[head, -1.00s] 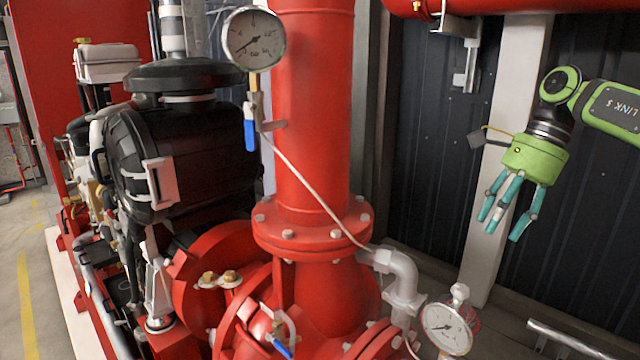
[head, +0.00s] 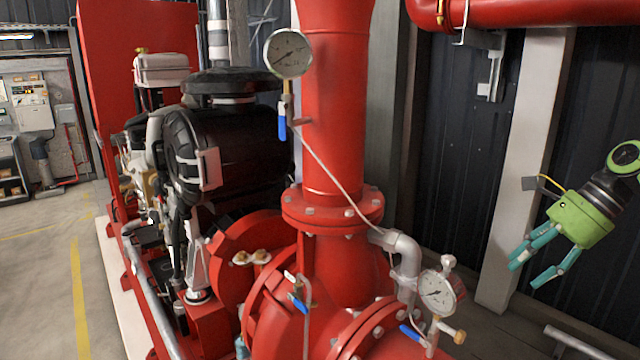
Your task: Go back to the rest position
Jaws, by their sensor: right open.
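My right gripper (head: 535,272) hangs at the right edge of the head view, its teal fingers spread and empty, pointing down and to the left. Its green palm shows above the fingers, and the arm comes in from the right edge. It is apart from the red pump pipe (head: 335,120) and the lower gauge (head: 437,292), with a gap between them. My left gripper is not in view.
A pressure gauge (head: 288,54) with a blue-handled valve (head: 282,124) is left of the vertical pipe. The black engine (head: 230,150) stands further left. A control panel (head: 30,105) is at the far left. Open floor (head: 50,260) lies at left.

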